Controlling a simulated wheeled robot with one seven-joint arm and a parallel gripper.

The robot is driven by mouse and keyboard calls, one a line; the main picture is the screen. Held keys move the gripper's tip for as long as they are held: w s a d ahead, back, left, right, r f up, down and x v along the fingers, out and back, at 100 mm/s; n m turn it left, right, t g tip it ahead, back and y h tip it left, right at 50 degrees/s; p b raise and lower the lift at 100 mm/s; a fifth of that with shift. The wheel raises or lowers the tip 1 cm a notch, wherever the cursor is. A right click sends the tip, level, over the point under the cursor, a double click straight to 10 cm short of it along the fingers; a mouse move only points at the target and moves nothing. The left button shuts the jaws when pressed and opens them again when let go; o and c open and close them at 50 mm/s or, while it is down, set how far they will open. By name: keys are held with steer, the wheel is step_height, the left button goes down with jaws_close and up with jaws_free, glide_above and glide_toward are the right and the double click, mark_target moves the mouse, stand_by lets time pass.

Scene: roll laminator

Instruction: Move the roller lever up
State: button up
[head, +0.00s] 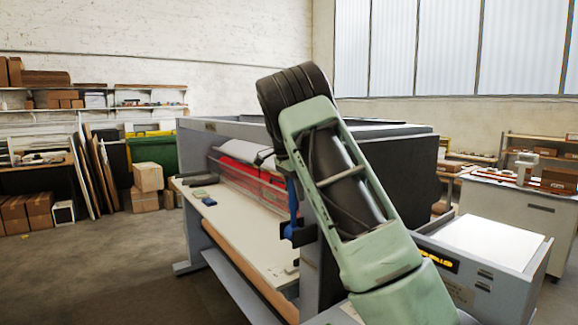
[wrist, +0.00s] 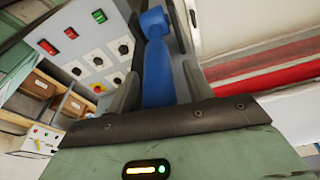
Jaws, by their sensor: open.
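The blue roller lever (wrist: 157,75) stands between the two grey fingers of my gripper (wrist: 160,88) in the wrist view. The fingers are apart, one on each side of the lever; I cannot tell whether either touches it. The lever's rounded blue end shows near the top of that view. In the head view, a narrow blue part, which looks like the lever (head: 292,198), shows just left of my green arm, at the near end of the laminator (head: 375,130). My arm hides most of my gripper there.
A control panel (wrist: 88,52) with red and green switches and black knobs is close on the left in the wrist view. Red rollers (head: 250,178) run behind the laminator's pale table (head: 240,225). Boxes (head: 147,177) stand on the floor at left, with open floor before them.

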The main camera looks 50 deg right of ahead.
steer(key=v, duration=1.6)
steer(key=shift+b, duration=0.45)
